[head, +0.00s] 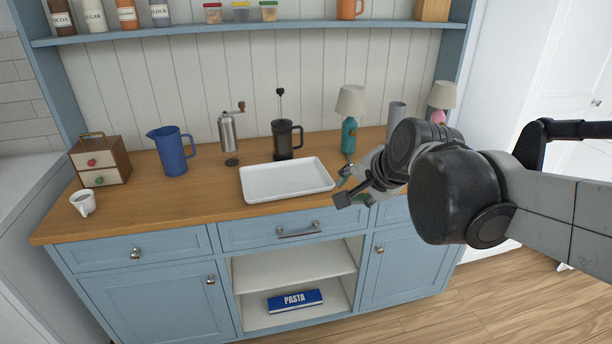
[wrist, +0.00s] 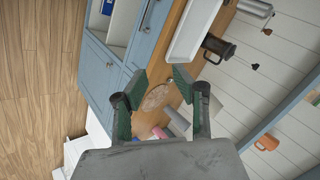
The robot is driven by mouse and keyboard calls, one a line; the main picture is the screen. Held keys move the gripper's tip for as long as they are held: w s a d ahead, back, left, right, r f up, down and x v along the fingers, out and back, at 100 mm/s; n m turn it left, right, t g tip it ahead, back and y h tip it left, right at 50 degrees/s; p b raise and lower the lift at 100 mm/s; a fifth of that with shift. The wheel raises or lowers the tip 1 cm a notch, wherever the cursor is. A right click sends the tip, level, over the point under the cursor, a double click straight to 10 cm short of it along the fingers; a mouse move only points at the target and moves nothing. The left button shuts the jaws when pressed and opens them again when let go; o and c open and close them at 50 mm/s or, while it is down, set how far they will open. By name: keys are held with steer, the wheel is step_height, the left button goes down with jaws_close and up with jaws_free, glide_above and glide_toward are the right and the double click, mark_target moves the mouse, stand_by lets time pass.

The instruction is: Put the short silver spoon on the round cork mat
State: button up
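My gripper (head: 347,188) hangs above the front edge of the wooden counter, to the right of the white tray. In the wrist view, my gripper (wrist: 158,77) has its two green fingers spread apart with nothing held between them. The round cork mat (wrist: 157,97) lies on the counter beyond and between the fingers in the wrist view, partly covered by them. My arm hides the mat in the head view. I cannot make out the short silver spoon in either view.
A white tray (head: 288,180) lies mid-counter, with a French press (head: 286,140) and a grinder (head: 231,132) behind it. A teal lamp (head: 349,130) and a grey cylinder (head: 396,110) stand right.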

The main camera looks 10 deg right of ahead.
steer(key=s+a+f+n+g+h, duration=0.1)
steer(key=s+f+n, duration=0.3)
steer(key=s+n, duration=0.6)
steer(key=s, duration=0.4)
steer(key=shift+f, duration=0.15)
steer(key=shift+s+f+n+g+h, duration=0.2)
steer(key=shift+s+n+g+h, duration=0.1)
steer(key=shift+s+n, duration=0.15)
steer(key=c, duration=0.4)
steer(key=shift+o, duration=0.2)
